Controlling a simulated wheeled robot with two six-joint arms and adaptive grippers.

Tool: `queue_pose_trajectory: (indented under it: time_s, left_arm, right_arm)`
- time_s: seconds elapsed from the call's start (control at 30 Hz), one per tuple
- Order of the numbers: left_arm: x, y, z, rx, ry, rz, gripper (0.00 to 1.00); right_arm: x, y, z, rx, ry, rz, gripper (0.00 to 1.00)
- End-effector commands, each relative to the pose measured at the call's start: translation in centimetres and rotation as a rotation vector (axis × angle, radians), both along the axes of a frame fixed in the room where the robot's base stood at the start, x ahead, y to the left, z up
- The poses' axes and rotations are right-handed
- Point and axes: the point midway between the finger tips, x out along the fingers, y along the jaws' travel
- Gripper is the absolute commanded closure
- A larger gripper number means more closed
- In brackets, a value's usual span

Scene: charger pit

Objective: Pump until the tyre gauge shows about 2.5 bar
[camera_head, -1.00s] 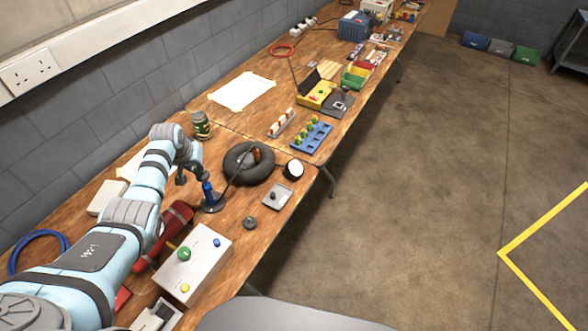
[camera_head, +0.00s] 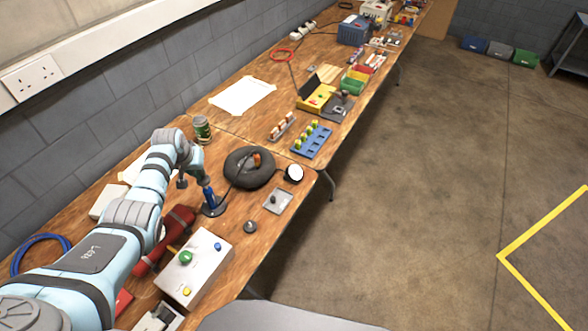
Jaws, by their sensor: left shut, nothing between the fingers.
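The blue hand pump (camera_head: 210,199) stands upright on a dark round base on the wooden bench. The black tyre (camera_head: 249,167) lies flat just beyond it, and a dark hose runs from the pump toward it. The round white-faced gauge (camera_head: 294,173) stands at the tyre's right; its needle is too small to read. My left gripper (camera_head: 194,180) is at the top of the pump, shut with nothing between its fingers. Whether it touches the pump handle I cannot tell. My right gripper is out of view.
A white box with coloured buttons (camera_head: 207,262) and a red cylinder (camera_head: 172,232) lie near my left arm. A grey switch plate (camera_head: 278,201) and a small dark knob (camera_head: 250,227) sit near the front edge.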

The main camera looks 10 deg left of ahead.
Motion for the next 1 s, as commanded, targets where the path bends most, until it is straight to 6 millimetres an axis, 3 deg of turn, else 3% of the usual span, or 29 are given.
queue_pose_trajectory:
  time_s: [0.57,1.0]
  left_arm:
    - [0.0,0.0,-0.4,0.001,-0.001,0.0,1.0]
    - [0.0,0.0,-3.0,0.0,0.001,0.0,1.0]
  right_arm:
    - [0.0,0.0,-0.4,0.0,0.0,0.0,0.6]
    - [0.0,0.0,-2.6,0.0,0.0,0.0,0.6]
